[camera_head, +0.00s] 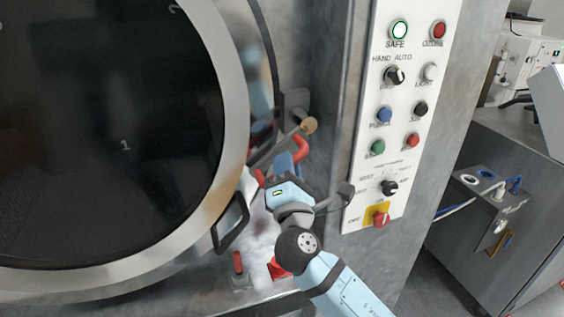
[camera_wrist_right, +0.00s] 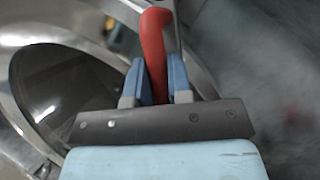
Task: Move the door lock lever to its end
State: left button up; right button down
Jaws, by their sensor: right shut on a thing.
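The washer's round door (camera_head: 232,110) with dark glass fills the left of the head view and looks shut. A red curved lever (camera_head: 301,148) shows just right of the door rim. My right gripper (camera_head: 284,167) reaches up to it from below. In the right wrist view the red lever (camera_wrist_right: 154,42) stands between the blue fingertips of my right gripper (camera_wrist_right: 160,82), which is shut on it. The lever's base is hidden behind the gripper. My left gripper is in neither view.
A black-framed door handle (camera_head: 231,222) is at lower left of the gripper. A white control panel (camera_head: 377,150) with buttons and switches stands to the right. More red fittings (camera_head: 238,262) are below.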

jog(key=n, duration=0.1)
jog(key=d+f+n+y, duration=0.1)
jog(key=n, duration=0.1)
jog(key=n+y, duration=0.1)
jog(key=shift+w+d+f+n, duration=0.2)
jog(key=shift+w+d+n, duration=0.1)
jog(key=shift+d, duration=0.05)
jog(key=shift+w+d+f+n+g+y+p, duration=0.35)
jog(key=shift+d+n+y, duration=0.65)
jog(key=shift+n, duration=0.95)
jog(key=shift+w+d+f+n+g+y, duration=0.15)
jog(key=shift+d+n+g+y, duration=0.4)
jog(key=shift+n+y, duration=1.1)
jog(key=shift+w+d+f+n+g+y+p, duration=0.25)
jog(key=shift+d+n+y, duration=0.65)
jog(key=shift+n, duration=1.3)
jog(key=shift+r, duration=0.15)
jog(key=c, duration=1.1)
grip_release()
jog(key=shift+w, duration=0.1)
jog(key=shift+o, duration=0.2)
jog(key=shift+f, duration=0.2)
